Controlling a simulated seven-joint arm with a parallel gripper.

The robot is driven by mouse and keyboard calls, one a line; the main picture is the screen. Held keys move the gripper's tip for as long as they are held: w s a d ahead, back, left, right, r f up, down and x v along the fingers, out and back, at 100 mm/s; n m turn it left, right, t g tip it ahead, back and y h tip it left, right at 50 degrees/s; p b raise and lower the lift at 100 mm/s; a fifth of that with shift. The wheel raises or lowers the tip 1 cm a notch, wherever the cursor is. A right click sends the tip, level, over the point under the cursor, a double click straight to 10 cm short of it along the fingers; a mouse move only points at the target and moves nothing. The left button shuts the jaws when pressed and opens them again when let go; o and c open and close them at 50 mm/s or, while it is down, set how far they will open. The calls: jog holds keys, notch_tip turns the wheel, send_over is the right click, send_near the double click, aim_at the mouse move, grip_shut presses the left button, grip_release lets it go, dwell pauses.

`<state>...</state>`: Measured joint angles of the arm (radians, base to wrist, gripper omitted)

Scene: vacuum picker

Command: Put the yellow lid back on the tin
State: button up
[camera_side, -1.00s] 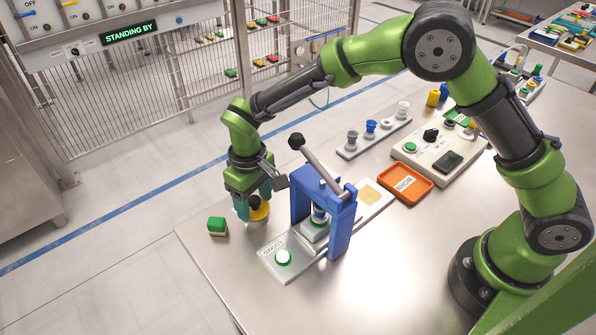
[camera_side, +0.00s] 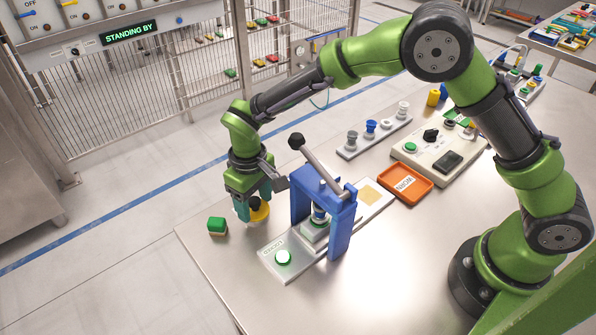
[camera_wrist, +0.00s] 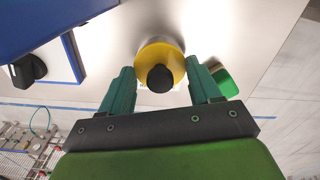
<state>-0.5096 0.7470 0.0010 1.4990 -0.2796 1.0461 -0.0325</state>
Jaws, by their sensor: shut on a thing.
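The yellow lid (camera_side: 261,213) with its round black knob is at the left end of the table, just left of the blue press. It also shows in the wrist view (camera_wrist: 152,56), between my two teal fingers. My gripper (camera_side: 252,207) points down and is shut on the lid, one finger on each side of it. In the wrist view my gripper (camera_wrist: 160,72) has the knob centred between its fingers. The tin cannot be made out clearly; a pale grey edge shows at the lid's far rim in the wrist view, and the fingers hide the underside.
A green block (camera_side: 217,225) lies to the left near the table edge. An orange tray (camera_side: 405,184) is further right.

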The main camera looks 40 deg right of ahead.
jog(key=o, duration=1.3)
jog(key=shift+c, duration=0.2)
jog(key=shift+r, duration=0.1)
jog(key=shift+r, duration=3.45)
jog(key=shift+c, duration=0.3)
grip_shut()
jog(key=shift+f, duration=0.25)
